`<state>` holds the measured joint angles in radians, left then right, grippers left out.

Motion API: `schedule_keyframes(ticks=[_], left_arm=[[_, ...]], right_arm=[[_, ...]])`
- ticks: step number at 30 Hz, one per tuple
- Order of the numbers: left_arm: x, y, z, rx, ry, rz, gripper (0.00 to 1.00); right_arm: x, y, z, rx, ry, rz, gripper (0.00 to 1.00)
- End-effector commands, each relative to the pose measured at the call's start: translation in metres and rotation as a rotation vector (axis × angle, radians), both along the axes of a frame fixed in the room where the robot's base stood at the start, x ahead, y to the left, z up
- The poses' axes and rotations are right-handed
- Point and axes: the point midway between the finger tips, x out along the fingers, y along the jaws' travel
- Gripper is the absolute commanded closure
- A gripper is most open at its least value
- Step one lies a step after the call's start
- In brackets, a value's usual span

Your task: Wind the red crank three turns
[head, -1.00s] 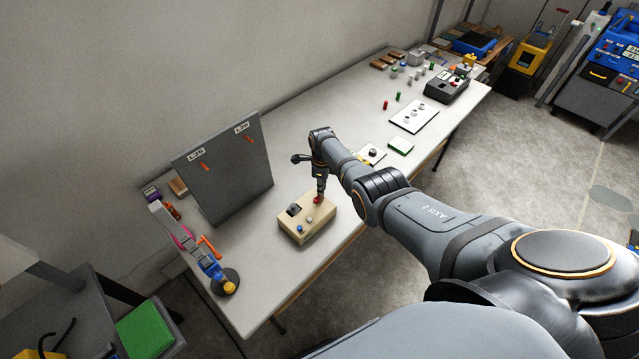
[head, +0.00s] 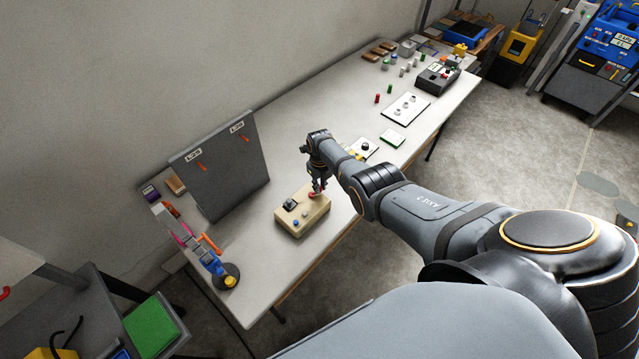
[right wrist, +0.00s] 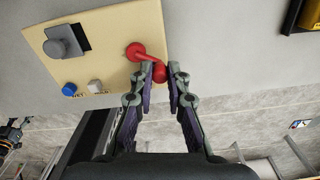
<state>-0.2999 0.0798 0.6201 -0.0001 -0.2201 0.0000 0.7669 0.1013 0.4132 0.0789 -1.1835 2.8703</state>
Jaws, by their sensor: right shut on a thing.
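The red crank (right wrist: 138,52) is on the top of a beige box (right wrist: 100,25), with its arm running to a red knob. In the right wrist view the two fingertips of my right gripper (right wrist: 165,74) are on either side of the red knob, shut on it. In the head view the right gripper (head: 317,186) reaches down to the red crank (head: 313,195) at the right end of the beige box (head: 302,221). The fingers partly hide the crank there. My left gripper is not in view.
The box also carries a grey knob (right wrist: 64,42), a blue button (right wrist: 69,89) and a white button (right wrist: 95,86). A grey upright panel (head: 225,165) stands behind the box. A blue and orange stand (head: 218,265) is at the left. Bare white table (head: 262,290) lies in front.

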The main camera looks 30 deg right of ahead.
Motion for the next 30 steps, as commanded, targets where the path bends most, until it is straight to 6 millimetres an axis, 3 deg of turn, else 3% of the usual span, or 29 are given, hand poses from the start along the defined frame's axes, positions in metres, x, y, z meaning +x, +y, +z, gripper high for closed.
schedule_keyframes(ticks=[17,18,22,30], left_arm=[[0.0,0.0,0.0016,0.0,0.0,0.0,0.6],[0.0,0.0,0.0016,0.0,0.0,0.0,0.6],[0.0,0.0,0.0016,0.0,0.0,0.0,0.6],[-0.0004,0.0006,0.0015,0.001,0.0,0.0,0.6]], right_arm=[[-0.0003,0.0,0.0006,-0.001,-0.001,-0.031,1.0],[-0.0003,0.0,0.0006,-0.001,-0.001,-0.031,0.82],[-0.0005,0.0001,0.0004,-0.001,-0.001,-0.031,0.64],[-0.0008,0.0002,0.0001,0.0,0.0,-0.03,0.62]])
